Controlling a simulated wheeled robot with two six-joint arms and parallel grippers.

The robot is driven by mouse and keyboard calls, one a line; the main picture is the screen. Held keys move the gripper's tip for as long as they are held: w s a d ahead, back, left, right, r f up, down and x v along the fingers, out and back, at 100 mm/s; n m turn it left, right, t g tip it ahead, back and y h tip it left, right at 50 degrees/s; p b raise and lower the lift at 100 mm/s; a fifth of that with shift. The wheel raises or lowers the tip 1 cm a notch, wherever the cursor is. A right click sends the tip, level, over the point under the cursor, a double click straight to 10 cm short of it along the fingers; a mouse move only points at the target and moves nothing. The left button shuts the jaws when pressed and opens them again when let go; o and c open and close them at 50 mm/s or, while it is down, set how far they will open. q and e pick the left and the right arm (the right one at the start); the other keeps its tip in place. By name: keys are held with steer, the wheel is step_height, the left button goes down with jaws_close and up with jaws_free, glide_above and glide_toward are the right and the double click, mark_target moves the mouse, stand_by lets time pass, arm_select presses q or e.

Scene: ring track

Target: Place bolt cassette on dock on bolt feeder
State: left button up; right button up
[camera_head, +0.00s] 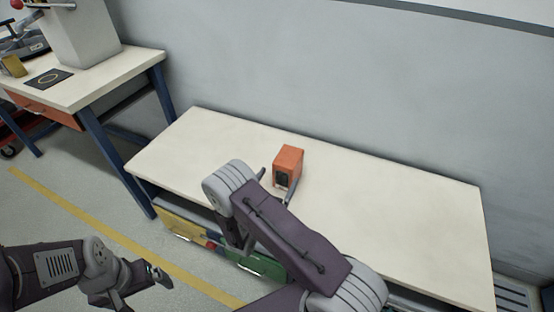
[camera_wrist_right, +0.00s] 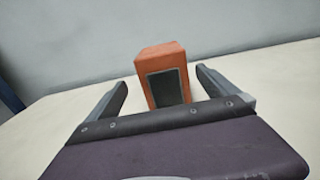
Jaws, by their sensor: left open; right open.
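An orange box-shaped cassette (camera_head: 289,160) with a dark panel on its front stands upright on the cream-topped table (camera_head: 400,215). It also shows in the right wrist view (camera_wrist_right: 163,75). My right gripper (camera_head: 278,183) is open at the cassette; in the right wrist view its two fingers (camera_wrist_right: 163,88) are spread to either side, with gaps between them and the box. My left gripper (camera_head: 154,277) is open and empty, low at the left, away from the table. I cannot make out a bolt feeder dock for certain.
A second table (camera_head: 100,80) at the upper left holds a grey machine housing (camera_head: 80,35) and a dark square pad (camera_head: 48,78). Yellow and green bins (camera_head: 185,225) sit under the front edge. A wall stands behind. The right side of the tabletop is clear.

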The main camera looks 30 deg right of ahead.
mark_target(282, 173)
steer(key=b+x, duration=0.1)
steer(key=x, duration=0.2)
steer(key=shift+d+r, duration=0.1)
steer(key=shift+d, duration=0.1)
steer(key=shift+w+d, duration=0.1)
steer(key=shift+d, duration=0.05)
steer(key=shift+w+d, duration=0.2)
steer(key=shift+d, duration=0.15)
steer(key=b+x, duration=0.1)
steer(key=x, duration=0.3)
steer(key=shift+d, duration=0.2)
steer(key=shift+a, duration=0.1)
jaws_close()
steer(key=shift+r+p, duration=0.9)
steer(key=shift+r, duration=1.55)
steer(key=s+d+r+p, duration=0.3)
steer(key=s+d+r, duration=0.2)
steer(key=s, duration=0.5)
steer(key=shift+d+r, duration=0.3)
steer(key=shift+r, duration=0.35)
